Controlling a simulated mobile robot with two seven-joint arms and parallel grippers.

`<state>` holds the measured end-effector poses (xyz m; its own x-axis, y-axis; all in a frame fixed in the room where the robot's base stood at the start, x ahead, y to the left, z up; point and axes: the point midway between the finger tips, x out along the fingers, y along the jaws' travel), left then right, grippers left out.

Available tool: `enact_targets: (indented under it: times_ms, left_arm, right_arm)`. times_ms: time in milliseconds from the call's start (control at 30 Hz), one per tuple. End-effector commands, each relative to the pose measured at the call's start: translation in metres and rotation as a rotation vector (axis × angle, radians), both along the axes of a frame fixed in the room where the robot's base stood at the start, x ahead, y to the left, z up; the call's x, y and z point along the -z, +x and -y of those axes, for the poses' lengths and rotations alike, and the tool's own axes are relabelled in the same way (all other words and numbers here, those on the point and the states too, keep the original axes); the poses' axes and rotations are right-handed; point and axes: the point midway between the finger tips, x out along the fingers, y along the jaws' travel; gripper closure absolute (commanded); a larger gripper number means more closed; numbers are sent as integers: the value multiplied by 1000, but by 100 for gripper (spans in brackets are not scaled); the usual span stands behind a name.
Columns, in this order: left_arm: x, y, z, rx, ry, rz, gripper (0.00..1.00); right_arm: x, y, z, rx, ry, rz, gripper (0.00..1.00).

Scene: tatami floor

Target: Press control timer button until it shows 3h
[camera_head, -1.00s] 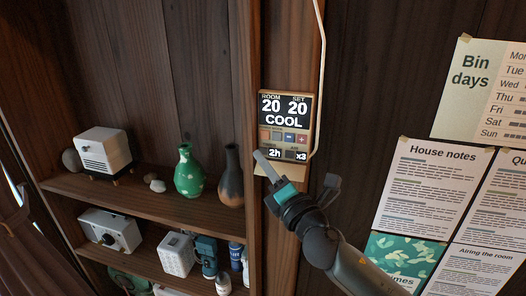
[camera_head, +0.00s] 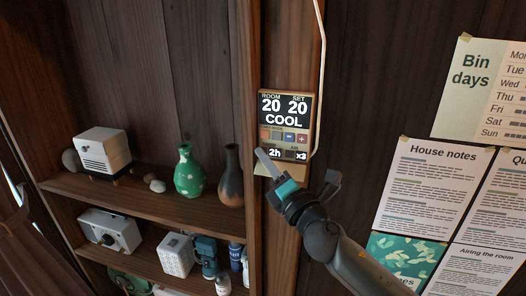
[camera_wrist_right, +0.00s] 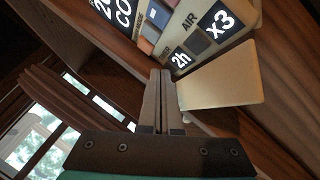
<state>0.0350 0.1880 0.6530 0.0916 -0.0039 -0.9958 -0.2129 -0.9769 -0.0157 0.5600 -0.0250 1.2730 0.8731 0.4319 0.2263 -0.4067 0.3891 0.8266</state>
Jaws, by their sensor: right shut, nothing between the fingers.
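The control panel (camera_head: 285,125) is mounted on a wooden post. Its screen reads room 20, set 20 and COOL. Below is a row of small buttons, and under them a timer display (camera_head: 274,153) reading 2h beside one reading x3. The panel also shows tilted at the top of the right wrist view (camera_wrist_right: 190,30), with the 2h display (camera_wrist_right: 181,60) near the fingertips. My right gripper (camera_head: 262,154) is shut and empty, its tips just below and left of the 2h display. Whether the tips touch the panel I cannot tell. My left gripper is not in view.
A pale flap (camera_wrist_right: 222,78) juts out under the panel. A white cable (camera_head: 322,90) runs down its right side. Shelves at left hold a green vase (camera_head: 189,172), a dark vase (camera_head: 231,175) and a white device (camera_head: 103,150). Paper notices (camera_head: 433,187) hang at right.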

Motion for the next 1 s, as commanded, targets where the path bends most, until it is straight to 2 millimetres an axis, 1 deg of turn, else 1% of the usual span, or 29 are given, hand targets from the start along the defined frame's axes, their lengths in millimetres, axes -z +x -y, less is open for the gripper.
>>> enact_targets:
  times_ms: [367,667,1000]
  left_arm:
    - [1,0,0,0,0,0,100]
    - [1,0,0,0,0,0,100]
    - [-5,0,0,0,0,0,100]
  right_arm:
    - [0,5,2,0,0,0,100]
    - [-1,4,2,1,0,0,100]
    - [-1,-9,-3,-1,0,1,100]
